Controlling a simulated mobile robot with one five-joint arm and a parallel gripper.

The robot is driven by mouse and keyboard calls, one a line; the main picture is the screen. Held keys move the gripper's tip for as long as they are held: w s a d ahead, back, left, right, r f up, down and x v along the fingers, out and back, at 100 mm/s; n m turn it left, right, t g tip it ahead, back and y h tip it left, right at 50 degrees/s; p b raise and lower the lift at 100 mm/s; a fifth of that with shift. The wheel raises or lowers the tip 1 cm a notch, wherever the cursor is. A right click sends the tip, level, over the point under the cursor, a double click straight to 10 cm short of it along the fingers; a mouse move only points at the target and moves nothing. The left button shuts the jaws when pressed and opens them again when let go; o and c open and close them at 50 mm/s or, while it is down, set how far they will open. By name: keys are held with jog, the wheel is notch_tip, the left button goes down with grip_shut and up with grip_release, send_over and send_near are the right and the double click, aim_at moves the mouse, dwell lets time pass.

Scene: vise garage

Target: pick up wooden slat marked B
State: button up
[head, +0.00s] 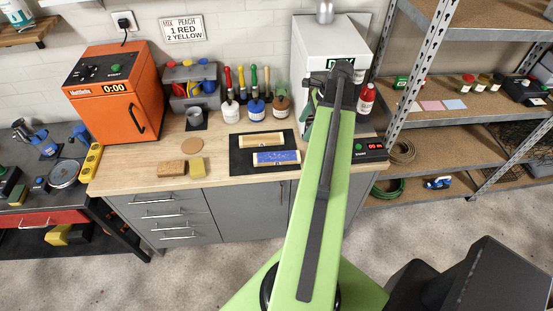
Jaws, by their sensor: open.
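Two wooden slats lie flat on a black mat (236,163) on the wooden worktop. The far slat (262,141) is pale wood with dark marks too small to read. The near slat (276,158) has a blue face with pale ends, and its marks are also too small to read. I cannot tell which slat is marked B. The end of my arm with my gripper (308,112) is at the front of the white machine, right of the mat and apart from both slats. My gripper is open and partly hidden by my green arm.
An orange oven (116,93) stands at the back left. A white machine (310,50) and metal shelves (450,70) stand right.

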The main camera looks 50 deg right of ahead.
jog(key=b, duration=1)
send_over(286, 156)
jog(key=s+d, duration=0.2)
notch_tip(286, 156, down, 11)
jog(key=shift+w+d+r, duration=0.15)
jog(key=shift+r, duration=0.05)
jog(key=shift+w+a+f, duration=0.15)
jog(key=shift+a, duration=0.05)
jog(key=b+x, duration=0.4)
jog(key=x, duration=0.1)
jog(key=shift+a+f+b, duration=0.1)
jog(key=shift+a+b, duration=0.1)
jog(key=shift+b, duration=0.2)
jog(key=c, duration=1.6)
jog(key=shift+r, duration=0.25)
